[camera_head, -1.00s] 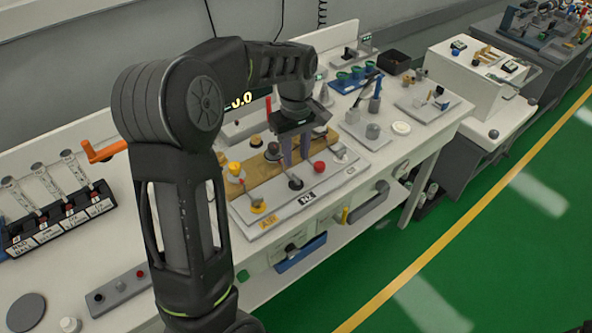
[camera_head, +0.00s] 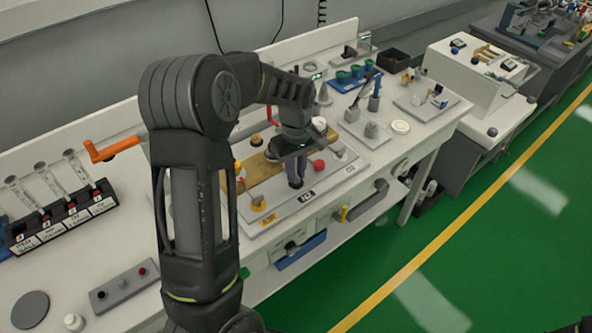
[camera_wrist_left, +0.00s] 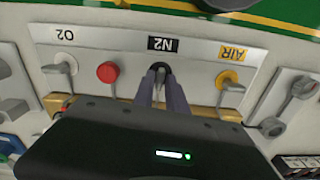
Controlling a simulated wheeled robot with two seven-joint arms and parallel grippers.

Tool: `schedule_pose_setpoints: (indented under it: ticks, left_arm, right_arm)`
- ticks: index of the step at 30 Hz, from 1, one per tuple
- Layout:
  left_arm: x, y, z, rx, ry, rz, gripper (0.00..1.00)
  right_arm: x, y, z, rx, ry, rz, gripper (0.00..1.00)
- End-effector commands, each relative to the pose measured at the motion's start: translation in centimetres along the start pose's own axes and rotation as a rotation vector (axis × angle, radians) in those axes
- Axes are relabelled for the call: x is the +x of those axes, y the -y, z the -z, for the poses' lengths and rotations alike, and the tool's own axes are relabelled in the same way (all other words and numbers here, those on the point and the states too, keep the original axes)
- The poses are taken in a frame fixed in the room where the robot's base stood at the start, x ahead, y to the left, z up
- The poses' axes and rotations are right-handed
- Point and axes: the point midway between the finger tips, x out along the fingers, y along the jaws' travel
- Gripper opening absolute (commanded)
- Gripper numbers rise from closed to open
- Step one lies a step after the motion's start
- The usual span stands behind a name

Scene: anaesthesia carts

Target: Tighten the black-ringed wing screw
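The black-ringed wing screw (camera_wrist_left: 161,69) sits behind the N2 label (camera_wrist_left: 163,44) in the left wrist view, between the AIR screw (camera_wrist_left: 231,82) and the red knob (camera_wrist_left: 107,72). My left gripper (camera_wrist_left: 161,82) points down at it, one finger on each side of the grey wing, with a narrow gap between the fingers. In the head view the left gripper (camera_head: 297,175) is low over the N2 position and hides most of the screw. Whether the fingers touch the wing is not clear.
The O2 screw (camera_wrist_left: 60,70) stands beyond the red knob. The white panel (camera_head: 345,174) lies on a white bench with a brass-coloured strip. A blue handle (camera_head: 300,252) is below the front edge.

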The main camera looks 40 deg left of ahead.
Motion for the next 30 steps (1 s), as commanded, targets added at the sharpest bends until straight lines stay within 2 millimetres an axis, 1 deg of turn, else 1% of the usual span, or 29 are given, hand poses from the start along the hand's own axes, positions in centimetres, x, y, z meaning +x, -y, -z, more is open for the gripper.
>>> schedule_pose_setpoints:
  ticks: [1, 6, 23, 30]
  left_arm:
    - [-0.02, -0.01, 0.01, 0.0, 0.0, 0.0, 0.12]
    - [-0.03, -0.01, 0.01, 0.0, 0.0, 0.0, 0.0]
    - [-0.04, -0.02, 0.02, 0.006, 0.0, -0.001, 0.0]
    - [0.01, -0.02, 0.03, 0.065, -0.001, -0.001, 0.0]
  right_arm:
    - [0.0, 0.0, 0.0, 0.0, 0.0, 0.0, 0.0]
    - [-0.01, 0.01, 0.0, 0.0, 0.0, 0.0, 0.0]
    - [0.02, 0.0, 0.01, 0.0, 0.0, 0.0, 0.0]
    - [0.25, -0.07, 0.05, -0.001, -0.001, 0.001, 0.0]
